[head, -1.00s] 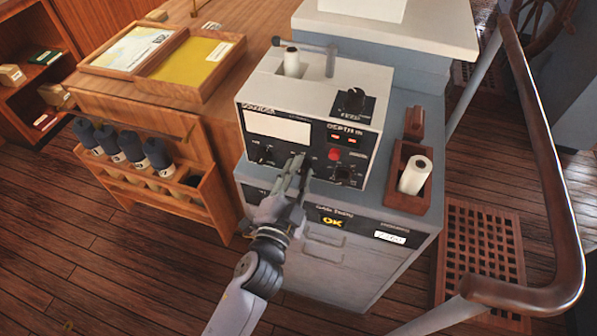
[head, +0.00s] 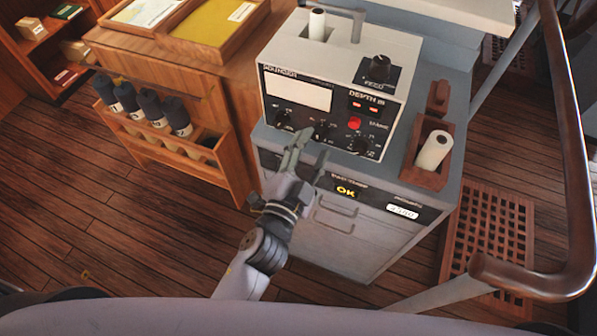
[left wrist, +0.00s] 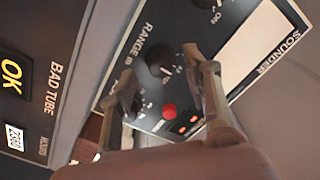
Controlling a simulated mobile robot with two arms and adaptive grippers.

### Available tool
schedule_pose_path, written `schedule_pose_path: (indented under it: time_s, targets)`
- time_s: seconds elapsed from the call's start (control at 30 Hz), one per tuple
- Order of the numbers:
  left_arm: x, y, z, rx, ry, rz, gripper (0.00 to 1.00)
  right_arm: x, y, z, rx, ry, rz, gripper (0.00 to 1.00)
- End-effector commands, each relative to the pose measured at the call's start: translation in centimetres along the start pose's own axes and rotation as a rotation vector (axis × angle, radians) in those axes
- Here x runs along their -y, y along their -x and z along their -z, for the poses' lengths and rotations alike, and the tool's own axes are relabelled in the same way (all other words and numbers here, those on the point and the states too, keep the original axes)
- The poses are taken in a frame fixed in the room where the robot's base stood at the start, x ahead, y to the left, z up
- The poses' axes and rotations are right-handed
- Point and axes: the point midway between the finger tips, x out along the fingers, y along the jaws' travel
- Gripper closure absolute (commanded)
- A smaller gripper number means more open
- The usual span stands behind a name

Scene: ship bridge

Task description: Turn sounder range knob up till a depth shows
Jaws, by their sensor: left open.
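The sounder (head: 297,94) is a pale box with a black front panel on a grey cabinet. Its range knob (head: 322,131) is the middle black knob of the lower row; the left wrist view shows this knob (left wrist: 160,60) beside the words "RANGE m". The depth display (head: 364,106) shows short red marks, too small to read. My left gripper (head: 311,150) is open and empty, just in front of and below the range knob. In the left wrist view its fingers (left wrist: 163,78) stand apart on either side of the knob, apparently not gripping it. My right gripper is not in view.
A red button (head: 354,123) and another knob (head: 358,146) sit right of the range knob. A feed knob (head: 377,68) is on top. A wooden holder with a paper roll (head: 433,151) stands at right. A curved handrail (head: 576,200) runs along the right side.

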Motion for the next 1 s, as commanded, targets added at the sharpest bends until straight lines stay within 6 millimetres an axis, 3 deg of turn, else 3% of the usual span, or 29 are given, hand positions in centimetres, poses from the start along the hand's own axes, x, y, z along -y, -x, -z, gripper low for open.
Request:
schedule_pose_path:
  time_s: [0.2, 0.43, 0.63, 1.0]
  targets:
    - [-0.1, 4.5, -0.1, 0.005, 0.004, -0.002, 0.55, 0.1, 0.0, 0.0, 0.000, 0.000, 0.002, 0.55]
    - [-0.1, 7.8, -0.1, 0.002, 0.004, -0.001, 0.55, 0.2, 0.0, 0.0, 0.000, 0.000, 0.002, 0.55]
    - [0.0, 9.0, 0.0, 0.001, 0.001, 0.000, 0.55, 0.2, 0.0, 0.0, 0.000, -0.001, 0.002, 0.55]
    - [0.0, 9.2, 0.0, -0.001, 0.000, 0.000, 0.55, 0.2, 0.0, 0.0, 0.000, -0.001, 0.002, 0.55]
